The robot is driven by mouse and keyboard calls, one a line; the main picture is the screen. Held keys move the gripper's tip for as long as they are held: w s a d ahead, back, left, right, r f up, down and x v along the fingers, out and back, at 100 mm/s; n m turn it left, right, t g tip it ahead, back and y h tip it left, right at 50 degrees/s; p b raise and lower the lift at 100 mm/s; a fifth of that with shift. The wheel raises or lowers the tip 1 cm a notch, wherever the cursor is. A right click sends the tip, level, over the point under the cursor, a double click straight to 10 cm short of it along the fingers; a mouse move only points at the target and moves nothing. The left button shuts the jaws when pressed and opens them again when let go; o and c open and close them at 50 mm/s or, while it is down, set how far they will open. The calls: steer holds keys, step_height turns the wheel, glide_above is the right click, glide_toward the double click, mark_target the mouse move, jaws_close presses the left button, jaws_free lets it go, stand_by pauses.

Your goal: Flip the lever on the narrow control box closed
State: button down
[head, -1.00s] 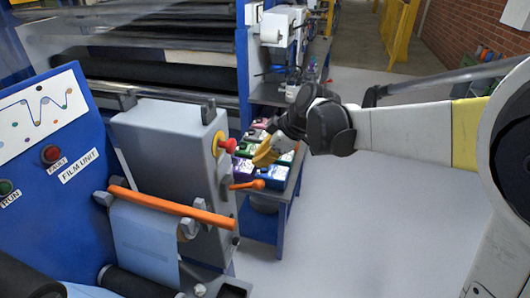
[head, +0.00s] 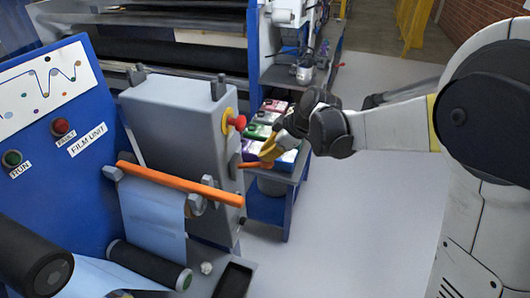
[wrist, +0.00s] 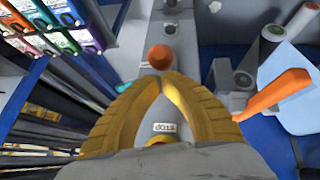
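The narrow control box (head: 175,125) is a grey upright cabinet with a red stop knob (head: 238,122) on a yellow disc. Its orange lever (head: 250,165) sticks out to the right from the side face below the knob, roughly level. My gripper (head: 266,155) has yellow fingers right at the lever's outer end, partly covering it. In the wrist view the fingertips (wrist: 162,77) meet, with the lever's round orange end (wrist: 160,57) just beyond them. I cannot tell whether they touch it. A STOP label (wrist: 164,127) shows between the fingers.
A fixed orange bar (head: 180,184) crosses in front of the box above blue film. The blue FILM UNIT panel (head: 60,120) stands at left. A blue table (head: 268,207) with coloured cartons is behind my gripper. Open grey floor (head: 350,210) lies right.

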steer(key=shift+s+d+f+y+b, duration=0.1)
steer(key=shift+d+f+y+b, duration=0.25)
steer(key=shift+b, duration=0.15)
steer(key=shift+s+d+f+y+b, duration=0.15)
steer(key=shift+f+y+b, duration=0.2)
steer(key=shift+b, duration=0.2)
steer(key=shift+d+f+t+y+b, duration=0.35)
steer(key=shift+f+b, duration=0.2)
steer(key=shift+b, duration=0.3)
step_height(320, 180, down, 9)
steer(key=d+t+y+b, duration=0.1)
steer(key=y+b, duration=0.2)
steer(key=b, duration=0.7)
steer(key=shift+s+d+f+t+b, duration=0.15)
steer(key=shift+s+d+t+b, duration=0.15)
steer(key=shift+t+b, duration=0.05)
steer(key=shift+y, duration=0.25)
